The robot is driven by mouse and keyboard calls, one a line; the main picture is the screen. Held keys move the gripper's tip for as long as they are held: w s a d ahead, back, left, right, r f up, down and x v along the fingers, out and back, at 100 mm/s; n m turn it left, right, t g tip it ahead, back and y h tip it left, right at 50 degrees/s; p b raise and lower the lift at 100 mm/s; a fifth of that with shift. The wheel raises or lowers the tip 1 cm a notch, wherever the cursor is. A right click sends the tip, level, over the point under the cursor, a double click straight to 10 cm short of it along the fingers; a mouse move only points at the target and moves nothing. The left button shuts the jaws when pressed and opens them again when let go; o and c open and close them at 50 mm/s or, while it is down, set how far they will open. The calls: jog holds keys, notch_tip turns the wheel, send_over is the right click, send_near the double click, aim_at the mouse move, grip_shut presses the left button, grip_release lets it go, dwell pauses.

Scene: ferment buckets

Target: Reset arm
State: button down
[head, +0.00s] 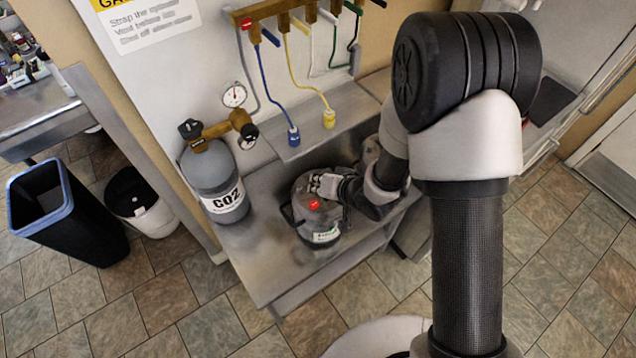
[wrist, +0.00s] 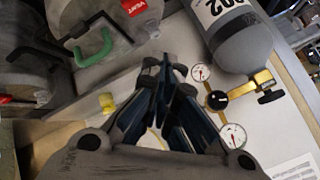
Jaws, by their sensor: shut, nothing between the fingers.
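My arm comes in from the right in the head view and ends in my gripper (head: 322,184), which shows in front of a grey keg-like bucket (head: 322,238). The bucket has a red label on top and a white label on its side. In the wrist view my gripper (wrist: 165,68) points up the picture with its dark fingers close together and nothing between them. The bucket (wrist: 132,28) with a green handle and a red VENT tag lies past the fingertips, apart from them. I cannot tell the exact height of the gripper above the bucket.
A grey CO2 cylinder (head: 213,183) with a gauge (head: 234,96) stands left of the bucket on the metal bench (head: 262,268). Blue (head: 272,97) and yellow (head: 305,75) hoses hang above. A second bucket (wrist: 25,72) is at the wrist view's left. Floor bins stand far left.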

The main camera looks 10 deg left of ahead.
jog(key=w+d+r+t+h+b, duration=0.2)
jog(key=w+d+r+h, duration=0.2)
jog(key=d+r, duration=0.5)
jog(key=s+d+r+m+h+b, duration=0.1)
jog(key=s+d+r, duration=0.15)
jog(key=d, duration=0.25)
jog(key=s+d+r+h+b, duration=0.1)
jog(key=d+r+h, duration=0.1)
jog(key=d+r, duration=0.3)
jog(key=s+d+r+g+b, duration=0.1)
jog(key=s+d+r+b, duration=0.1)
jog(key=s, duration=0.8)
jog(key=s+d+r+m+g+b, duration=0.1)
jog(key=s+d, duration=0.4)
jog(key=s, duration=0.6)
jog(key=shift+s+d+r+g+h+b, duration=0.2)
jog(key=shift+d+r+g+h+b, duration=0.15)
jog(key=shift+r, duration=0.25)
jog(key=shift+a, duration=0.1)
